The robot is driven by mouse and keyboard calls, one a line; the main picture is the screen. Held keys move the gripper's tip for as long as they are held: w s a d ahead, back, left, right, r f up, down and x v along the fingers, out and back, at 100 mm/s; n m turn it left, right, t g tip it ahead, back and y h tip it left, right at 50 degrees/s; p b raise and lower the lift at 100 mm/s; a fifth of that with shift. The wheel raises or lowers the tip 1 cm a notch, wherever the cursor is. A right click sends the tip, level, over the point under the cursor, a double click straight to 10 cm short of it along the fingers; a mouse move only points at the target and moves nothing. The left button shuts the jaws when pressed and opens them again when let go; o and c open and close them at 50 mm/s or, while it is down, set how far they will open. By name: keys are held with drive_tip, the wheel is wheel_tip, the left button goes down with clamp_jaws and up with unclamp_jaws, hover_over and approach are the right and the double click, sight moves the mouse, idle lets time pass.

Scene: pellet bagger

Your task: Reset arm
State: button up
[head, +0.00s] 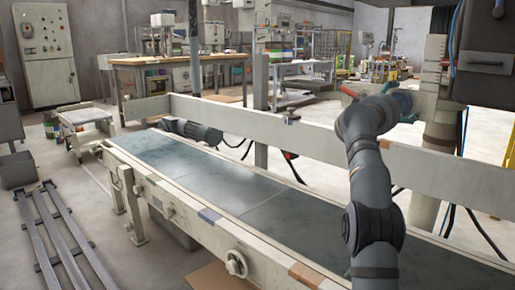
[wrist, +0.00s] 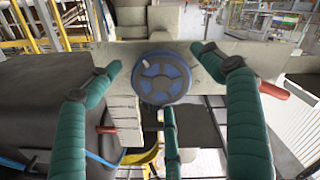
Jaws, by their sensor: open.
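My arm (head: 372,190) rises from the lower right of the head view and reaches over the conveyor to the machine column. In the wrist view my gripper (wrist: 155,78) has its teal fingers spread wide with nothing held between them. A blue spoked round knob (wrist: 162,77) on a pale panel shows between the fingers. I cannot tell how far the fingertips are from it. In the head view the gripper end is small and mostly hidden behind my wrist.
A conveyor with a dark belt (head: 215,180) runs below my arm, with a pale side rail (head: 320,150) behind it. A red handle (wrist: 272,90) sticks out right of the knob. A dark box-shaped housing (wrist: 45,100) is at left. A dark cabinet (head: 487,50) hangs upper right.

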drive_tip(key=v, duration=1.2)
drive_tip(key=w+d+n+p, duration=0.8)
drive_tip(key=n, duration=0.9)
drive_tip(key=shift+w+r+n+p, duration=0.2)
drive_tip(key=shift+w+n+p, duration=0.1)
drive_tip(key=shift+w+p, duration=0.1)
